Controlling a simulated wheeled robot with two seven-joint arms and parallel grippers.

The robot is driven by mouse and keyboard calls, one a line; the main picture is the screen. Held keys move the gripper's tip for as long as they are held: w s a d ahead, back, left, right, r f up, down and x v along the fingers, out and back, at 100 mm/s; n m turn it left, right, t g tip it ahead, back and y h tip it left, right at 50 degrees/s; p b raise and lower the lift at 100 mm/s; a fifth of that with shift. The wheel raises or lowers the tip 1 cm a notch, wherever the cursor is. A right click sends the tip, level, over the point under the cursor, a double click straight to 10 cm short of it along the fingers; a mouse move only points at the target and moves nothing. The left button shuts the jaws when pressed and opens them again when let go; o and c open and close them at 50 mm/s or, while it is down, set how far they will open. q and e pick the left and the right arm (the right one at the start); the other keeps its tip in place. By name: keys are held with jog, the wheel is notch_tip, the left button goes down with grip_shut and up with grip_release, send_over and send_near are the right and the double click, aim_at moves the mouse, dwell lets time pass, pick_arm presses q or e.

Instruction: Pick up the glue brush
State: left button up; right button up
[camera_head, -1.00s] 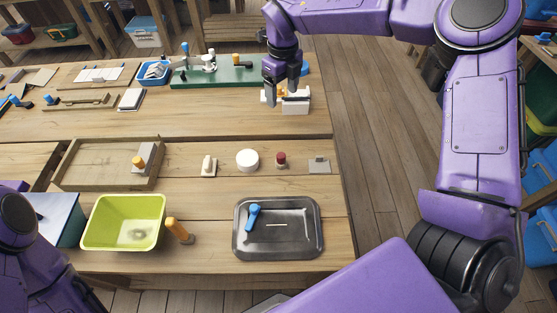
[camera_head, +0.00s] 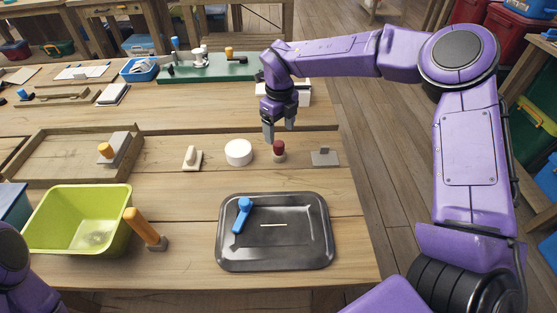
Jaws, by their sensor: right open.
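I cannot tell for sure which item is the glue brush. A blue-handled tool (camera_head: 242,214) lies in the black tray (camera_head: 228,258) at the front, beside a thin pale stick (camera_head: 273,225). An orange-handled tool (camera_head: 145,229) leans by the green bin. My right gripper (camera_head: 279,132) is open and empty, pointing down just behind a small dark red knob-like item (camera_head: 279,150). Its fingers are close to that item; I cannot tell if they touch. Only purple parts of my left arm show at the lower left; its gripper is out of view.
A green bin (camera_head: 50,231) stands at the left, a wooden tray (camera_head: 40,165) behind it. A white round container (camera_head: 239,152), a white-handled piece (camera_head: 191,160) and a grey plate (camera_head: 325,158) line the table. A white box (camera_head: 299,92) is behind my right gripper.

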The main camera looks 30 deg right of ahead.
aim_at(279, 144)
jog(key=f, duration=0.2)
jog(key=f+p, duration=0.1)
jog(key=f, duration=0.4)
jog(key=shift+s+a+f, duration=0.2)
jog(key=shift+s+f, duration=0.1)
jog(key=shift+f, duration=0.35)
jog(key=c, duration=1.1)
